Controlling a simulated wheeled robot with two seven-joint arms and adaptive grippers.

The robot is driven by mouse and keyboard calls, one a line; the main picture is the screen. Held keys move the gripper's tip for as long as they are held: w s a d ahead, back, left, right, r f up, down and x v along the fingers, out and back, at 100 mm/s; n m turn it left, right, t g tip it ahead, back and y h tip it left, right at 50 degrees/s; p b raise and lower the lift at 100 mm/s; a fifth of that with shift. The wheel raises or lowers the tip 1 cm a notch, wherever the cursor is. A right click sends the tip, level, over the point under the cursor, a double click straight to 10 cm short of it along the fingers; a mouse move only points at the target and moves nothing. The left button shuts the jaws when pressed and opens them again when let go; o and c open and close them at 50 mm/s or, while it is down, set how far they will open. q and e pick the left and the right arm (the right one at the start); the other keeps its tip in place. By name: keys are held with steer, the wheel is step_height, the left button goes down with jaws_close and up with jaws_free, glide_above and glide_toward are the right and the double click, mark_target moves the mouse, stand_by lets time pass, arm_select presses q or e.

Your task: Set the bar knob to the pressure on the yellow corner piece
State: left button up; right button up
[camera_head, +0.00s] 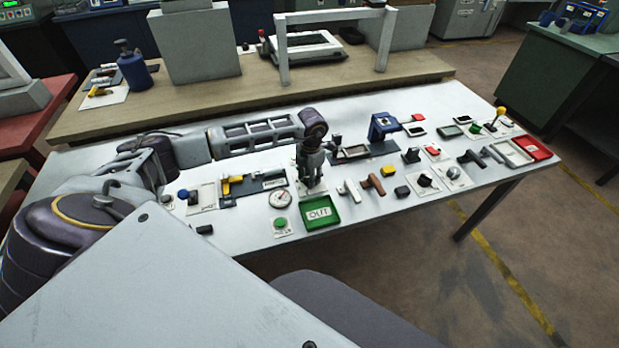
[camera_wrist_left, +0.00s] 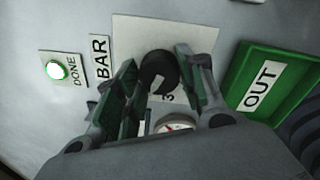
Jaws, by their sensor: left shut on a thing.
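The black bar knob (camera_wrist_left: 158,70) stands on a white plate beside the label BAR in the left wrist view. My left gripper (camera_wrist_left: 156,63) has its fingers around it, shut on it. In the head view my left gripper (camera_head: 312,188) points down behind the green OUT tray and hides the knob. A scale numeral, seemingly 3, shows beside the knob; the rest is hidden. A round gauge (camera_head: 281,199) with a red needle also shows, partly covered, in the left wrist view (camera_wrist_left: 174,125). A yellow angled piece (camera_head: 226,186) lies on a dark board; its writing is unreadable. My right gripper is out of view.
The green OUT tray (camera_head: 319,224) is close beside the gripper. A green DONE button (camera_wrist_left: 57,70) is on the knob's other side. Several handles, switches and small trays crowd the table to the right.

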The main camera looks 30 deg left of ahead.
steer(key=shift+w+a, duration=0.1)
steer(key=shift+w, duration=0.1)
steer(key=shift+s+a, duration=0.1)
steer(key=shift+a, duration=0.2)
arm_select(q)
steer(key=o, duration=1)
steer(key=shift+r, duration=0.7)
steer(key=r, duration=1)
steer(key=shift+d+r, duration=0.25)
steer(key=shift+r, duration=0.05)
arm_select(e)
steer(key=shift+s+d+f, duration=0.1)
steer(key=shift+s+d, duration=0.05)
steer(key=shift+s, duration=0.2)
